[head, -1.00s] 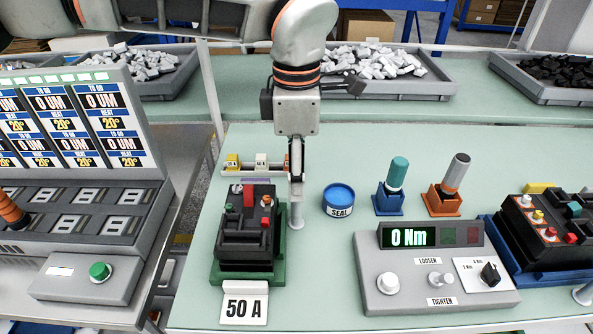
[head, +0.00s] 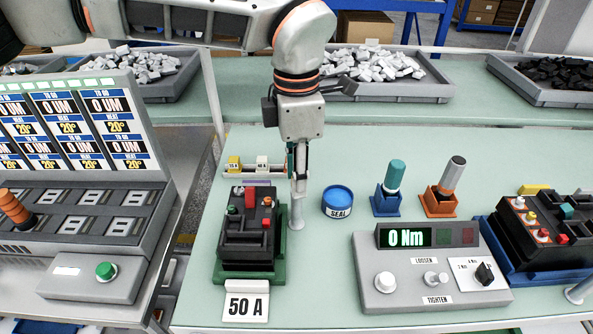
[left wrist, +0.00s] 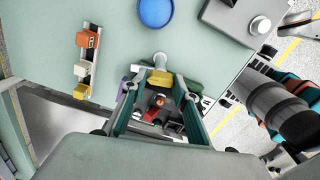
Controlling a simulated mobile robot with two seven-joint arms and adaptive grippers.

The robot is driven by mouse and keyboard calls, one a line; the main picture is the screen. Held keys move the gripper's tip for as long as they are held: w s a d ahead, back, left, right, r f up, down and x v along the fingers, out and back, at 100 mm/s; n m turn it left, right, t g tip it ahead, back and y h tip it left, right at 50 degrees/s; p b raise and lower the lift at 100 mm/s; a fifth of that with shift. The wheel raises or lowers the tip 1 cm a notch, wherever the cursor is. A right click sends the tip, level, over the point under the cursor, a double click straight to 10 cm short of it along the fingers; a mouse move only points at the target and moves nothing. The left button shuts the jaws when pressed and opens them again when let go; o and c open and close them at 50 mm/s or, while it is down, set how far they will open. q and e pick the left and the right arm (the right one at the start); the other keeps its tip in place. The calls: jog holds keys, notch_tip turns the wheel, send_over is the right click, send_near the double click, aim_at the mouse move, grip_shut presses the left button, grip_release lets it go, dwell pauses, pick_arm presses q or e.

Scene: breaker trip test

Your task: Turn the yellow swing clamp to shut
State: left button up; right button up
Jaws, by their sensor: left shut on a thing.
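The black breaker (head: 262,240) sits in a green fixture (head: 272,280) left of centre in the head view, behind the 50 A card. A grey post (head: 297,214) stands at the fixture's right side and also shows in the left wrist view (left wrist: 160,59). My left gripper (head: 299,190) points down at this post. In the left wrist view a yellow piece (left wrist: 160,78), which looks like the swing clamp, lies between the fingertips of my left gripper (left wrist: 155,84), shut on it. The fingers hide the clamp in the head view, so its exact angle is unclear. My right gripper is out of view.
A blue SEAL tin (head: 338,201), a teal-handled tool (head: 396,176) and a grey-handled tool (head: 452,176) stand to the right. The torque panel (head: 385,306) reads 0 Nm. A small block rack (head: 255,170) is behind the breaker. A blue fixture (head: 545,283) stands far right.

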pick_arm(q)
jog(key=n+p, duration=0.1)
jog(key=n, duration=0.2)
jog(key=shift+r+n, duration=0.1)
jog(key=shift+n, duration=0.3)
jog(key=n+p, duration=0.1)
jog(key=n, duration=0.7)
jog(key=shift+n, duration=1.9)
jog(key=o, duration=1.1)
notch_tip(320, 180, up, 12)
jog(key=shift+f, duration=0.1)
